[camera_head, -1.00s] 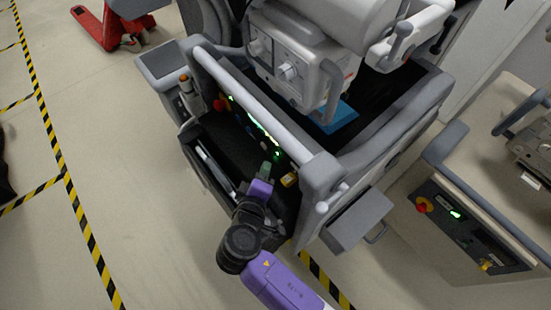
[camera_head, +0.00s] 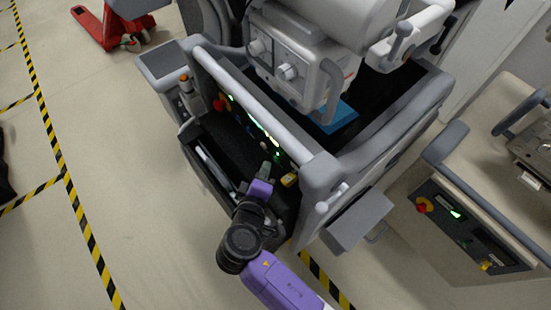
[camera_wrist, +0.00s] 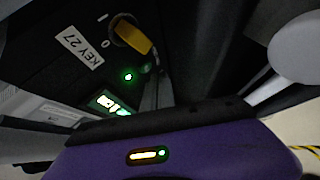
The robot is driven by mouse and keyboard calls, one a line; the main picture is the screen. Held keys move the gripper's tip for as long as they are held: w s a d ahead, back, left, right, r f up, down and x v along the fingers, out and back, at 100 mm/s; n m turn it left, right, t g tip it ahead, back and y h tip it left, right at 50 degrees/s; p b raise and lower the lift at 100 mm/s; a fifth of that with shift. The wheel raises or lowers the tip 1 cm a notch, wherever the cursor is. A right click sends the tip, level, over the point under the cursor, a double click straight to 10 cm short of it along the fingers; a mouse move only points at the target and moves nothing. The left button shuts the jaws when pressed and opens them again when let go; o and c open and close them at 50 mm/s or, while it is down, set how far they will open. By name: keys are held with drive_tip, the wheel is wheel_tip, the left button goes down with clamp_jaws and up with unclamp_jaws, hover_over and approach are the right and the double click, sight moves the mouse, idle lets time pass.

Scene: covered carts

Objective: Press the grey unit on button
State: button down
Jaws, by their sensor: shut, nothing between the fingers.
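The grey unit (camera_head: 322,172) is a cart with a dark control panel along its near side. In the wrist view its panel shows a small round green light (camera_wrist: 128,76) and a green display (camera_wrist: 110,103). I cannot tell which part is the on button; it may be hidden behind my gripper. My gripper (camera_head: 266,170) is shut and empty, with its tips close to the panel's lower right end. I cannot tell if they touch it. In the wrist view the purple gripper body fills the bottom and the fingertips are hard to make out.
A grey rail (camera_head: 255,98) runs above the panel. Another cart with its own panel (camera_head: 468,228) stands at right. Open floor (camera_head: 125,180) lies at left.

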drive_tip(key=shift+w+d, duration=0.1)
drive_tip(key=shift+d, duration=0.1)
idle(0.4)
drive_tip(key=shift+w+d, duration=0.15)
drive_tip(key=shift+d, duration=0.05)
drive_tip(key=shift+w+d, duration=0.25)
drive_tip(key=shift+d, duration=0.15)
idle(0.8)
drive_tip(key=shift+s+a, duration=0.1)
drive_tip(key=shift+a, duration=0.05)
drive_tip(key=shift+s+a, duration=0.4)
drive_tip(key=shift+a, duration=0.2)
drive_tip(key=shift+s+a, duration=0.7)
drive_tip(key=shift+a, duration=0.35)
drive_tip(key=shift+s+a, duration=0.7)
drive_tip(key=shift+a, duration=0.35)
